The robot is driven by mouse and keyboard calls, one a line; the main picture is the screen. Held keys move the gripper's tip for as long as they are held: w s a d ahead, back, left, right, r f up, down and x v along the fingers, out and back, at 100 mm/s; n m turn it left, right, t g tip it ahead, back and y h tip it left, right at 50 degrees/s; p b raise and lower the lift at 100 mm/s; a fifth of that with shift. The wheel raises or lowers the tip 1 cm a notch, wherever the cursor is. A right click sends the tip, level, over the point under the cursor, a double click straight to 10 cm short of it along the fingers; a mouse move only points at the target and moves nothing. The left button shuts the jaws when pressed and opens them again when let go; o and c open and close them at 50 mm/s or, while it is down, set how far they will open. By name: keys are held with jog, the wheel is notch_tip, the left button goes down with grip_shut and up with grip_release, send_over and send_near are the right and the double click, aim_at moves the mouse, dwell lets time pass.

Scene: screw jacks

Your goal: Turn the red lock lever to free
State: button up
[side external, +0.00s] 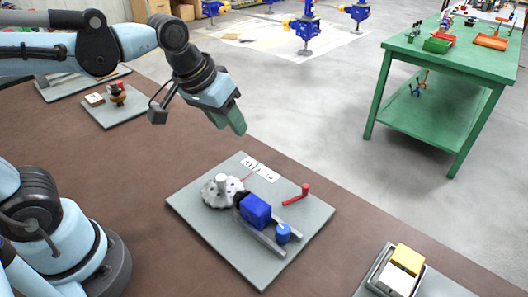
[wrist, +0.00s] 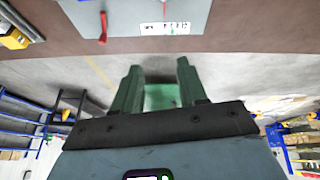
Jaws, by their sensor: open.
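The red lock lever (side external: 296,196) lies on the right part of a grey board (side external: 205,235), with a raised knob at its far end. In the wrist view the red lever (wrist: 103,28) shows at the top, left of a white label (wrist: 165,28). My gripper (side external: 238,128) is above and beyond the board's back edge, well apart from the lever. In the wrist view my gripper (wrist: 159,66) has its two green fingers spread with nothing between them. The label's markings are too small to read.
The board also bears a grey scalloped wheel (side external: 222,192), a blue block (side external: 255,209) on rails and a blue cylinder (side external: 283,233). A tray (side external: 421,283) with yellow and white blocks stands at front right. A green table (side external: 455,62) stands beyond. Brown tabletop around the board is mostly clear.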

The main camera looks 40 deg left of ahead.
jog(key=w+d+n+g, duration=0.2)
jog(key=w+d+g, duration=0.1)
jog(key=w+d, duration=0.35)
jog(key=n+g, duration=0.2)
send_near(306, 186)
jog(key=shift+y, duration=0.3)
jog(key=f, duration=0.9)
jog(key=shift+d+f, duration=0.2)
jog(key=shift+d, duration=0.05)
grip_shut()
